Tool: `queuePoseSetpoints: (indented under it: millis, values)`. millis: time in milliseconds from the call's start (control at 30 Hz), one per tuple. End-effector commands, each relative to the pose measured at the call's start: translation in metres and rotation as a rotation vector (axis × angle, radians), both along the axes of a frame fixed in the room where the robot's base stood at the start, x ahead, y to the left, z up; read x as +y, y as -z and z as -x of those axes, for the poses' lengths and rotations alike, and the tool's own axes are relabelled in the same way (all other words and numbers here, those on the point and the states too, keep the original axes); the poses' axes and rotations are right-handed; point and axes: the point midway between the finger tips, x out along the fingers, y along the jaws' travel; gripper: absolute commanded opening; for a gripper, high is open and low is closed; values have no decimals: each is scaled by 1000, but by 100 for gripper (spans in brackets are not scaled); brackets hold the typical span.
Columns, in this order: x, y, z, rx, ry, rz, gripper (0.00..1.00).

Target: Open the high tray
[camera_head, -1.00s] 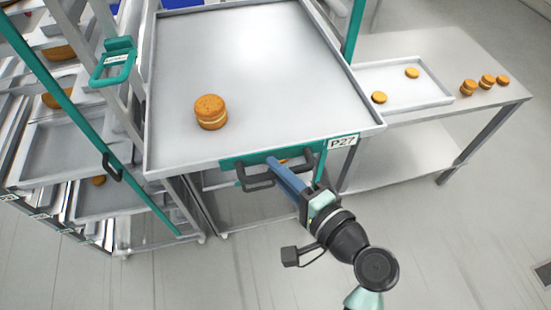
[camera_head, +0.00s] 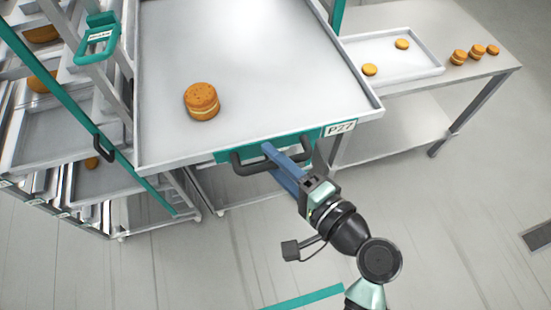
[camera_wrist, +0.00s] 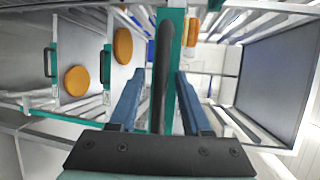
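The high tray (camera_head: 245,55), labelled P27, juts out towards me with one filled round (camera_head: 201,101) on it near its front left. Its front has a teal strip and a dark handle (camera_head: 243,165). My gripper (camera_head: 268,150) is at this handle. In the wrist view the black handle bar (camera_wrist: 162,75) runs between my two blue fingers (camera_wrist: 156,85), with a gap showing on each side. The fingers are apart, around the bar. In the head view the tips are partly hidden at the handle.
A rack with lower trays (camera_head: 65,140) and a teal-handled piece (camera_head: 98,40) stands at left. A steel table (camera_head: 455,90) at right bears a shallow tray (camera_head: 385,80) with two rounds and several more rounds beside it. The floor (camera_head: 200,270) in front is clear.

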Motion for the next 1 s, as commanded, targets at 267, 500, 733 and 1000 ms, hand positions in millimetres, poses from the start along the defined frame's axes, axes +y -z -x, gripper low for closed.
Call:
queuePoseSetpoints:
  millis: [267, 500, 733, 1000]
  values:
    - [0, 0, 0, -1, 1, 0, 50]
    - [-3, 0, 3, -1, 2, 0, 50]
    - [-25, -4, 34, -2, 6, 1, 50]
    - [-56, -16, 81, -2, 5, 1, 50]
